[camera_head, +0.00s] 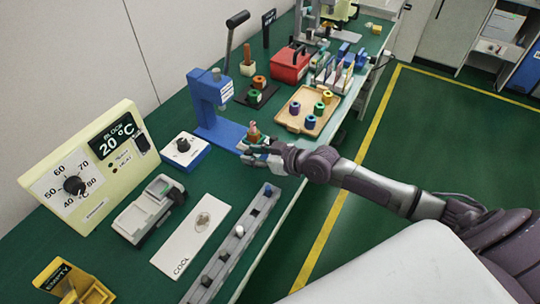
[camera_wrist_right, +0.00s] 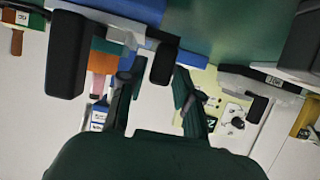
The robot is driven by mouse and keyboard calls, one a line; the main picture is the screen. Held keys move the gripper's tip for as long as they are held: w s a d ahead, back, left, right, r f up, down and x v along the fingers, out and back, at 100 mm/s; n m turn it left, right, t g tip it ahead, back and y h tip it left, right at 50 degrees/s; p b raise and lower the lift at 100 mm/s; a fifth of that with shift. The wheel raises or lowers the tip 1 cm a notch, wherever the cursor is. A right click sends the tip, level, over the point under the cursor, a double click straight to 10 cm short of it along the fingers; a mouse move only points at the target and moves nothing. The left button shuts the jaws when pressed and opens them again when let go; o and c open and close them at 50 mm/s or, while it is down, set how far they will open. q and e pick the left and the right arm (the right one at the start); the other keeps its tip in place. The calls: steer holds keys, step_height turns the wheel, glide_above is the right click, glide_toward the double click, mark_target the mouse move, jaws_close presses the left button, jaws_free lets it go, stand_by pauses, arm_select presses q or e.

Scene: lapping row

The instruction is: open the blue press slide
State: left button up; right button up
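The blue press (camera_head: 208,98) stands at the back of the green bench, with a lever rising behind it and a blue base (camera_head: 228,132) reaching forward. A small stack with an orange-brown part and a teal part (camera_head: 253,137) stands at the front end of this base. My right gripper (camera_head: 254,150) is at the front end of the base, close by this stack. I cannot tell whether a finger touches the slide. My left gripper is not in view.
A control panel (camera_head: 92,165) and a white dial box (camera_head: 184,152) stand left of the press. A grey rail (camera_head: 232,245) and white COOL plate (camera_head: 192,240) lie in front. A wooden tray (camera_head: 290,118) with colored spools and a red box (camera_head: 290,65) are farther right.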

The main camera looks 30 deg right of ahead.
steer(key=v, duration=1)
steer(key=shift+s, duration=0.1)
